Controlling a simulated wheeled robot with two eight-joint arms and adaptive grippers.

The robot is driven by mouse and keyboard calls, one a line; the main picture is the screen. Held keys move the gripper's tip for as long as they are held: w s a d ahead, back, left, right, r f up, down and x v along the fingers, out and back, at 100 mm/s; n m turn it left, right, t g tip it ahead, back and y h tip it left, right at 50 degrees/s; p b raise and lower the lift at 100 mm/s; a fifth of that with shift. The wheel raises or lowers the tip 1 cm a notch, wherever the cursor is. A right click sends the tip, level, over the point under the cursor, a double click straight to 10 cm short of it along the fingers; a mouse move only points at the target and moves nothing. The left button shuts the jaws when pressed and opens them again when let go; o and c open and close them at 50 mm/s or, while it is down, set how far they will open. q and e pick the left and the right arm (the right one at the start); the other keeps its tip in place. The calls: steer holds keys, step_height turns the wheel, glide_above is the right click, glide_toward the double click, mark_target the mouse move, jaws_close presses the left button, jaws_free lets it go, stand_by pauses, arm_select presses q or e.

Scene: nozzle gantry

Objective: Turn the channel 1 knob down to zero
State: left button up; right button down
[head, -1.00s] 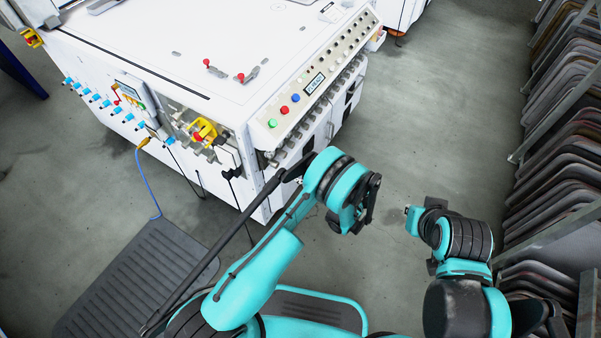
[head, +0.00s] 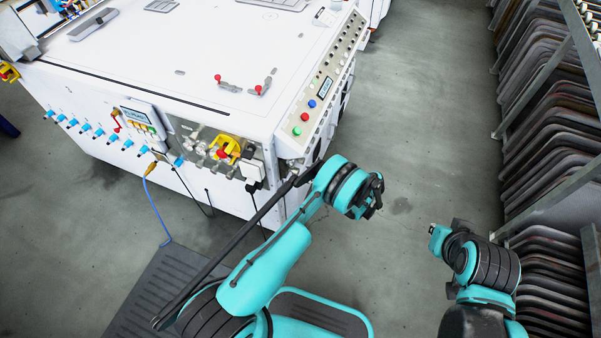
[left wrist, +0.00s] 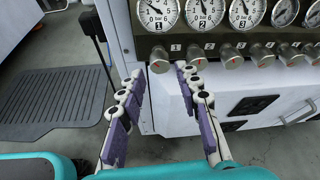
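The channel 1 knob (left wrist: 159,60) is the leftmost metal knob in the row under the gauges in the left wrist view, with a small red mark on it. The channel 1 gauge (left wrist: 158,12) sits above it; its needle is too small to read surely. My left gripper (left wrist: 159,72) is open, its two purple-padded fingers apart, one lower left and one lower right of that knob, with nothing between them. In the head view my left gripper (head: 373,198) is beside the machine's right side and the knobs are hidden. My right gripper (head: 437,238) hangs over clear floor.
More knobs (left wrist: 231,56) and gauges (left wrist: 206,12) continue to the right, close to my right-hand finger. The white machine (head: 180,80) has a slanted button panel (head: 325,90). Shelf racks (head: 545,110) stand at the right.

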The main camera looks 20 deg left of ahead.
mark_target(298, 172)
arm_select(q)
steer(key=b+x, duration=0.1)
steer(key=x, duration=0.4)
steer(key=shift+a, duration=0.1)
steer(key=shift+c, duration=0.3)
jaws_close()
steer(key=n+t, duration=0.1)
steer(key=n, duration=0.1)
steer(key=n+t, duration=0.1)
steer(key=shift+s+n+t+y, duration=0.2)
steer(key=shift+n+t+y, duration=0.1)
steer(key=shift+n, duration=0.1)
steer(key=shift+o, duration=0.3)
jaws_free()
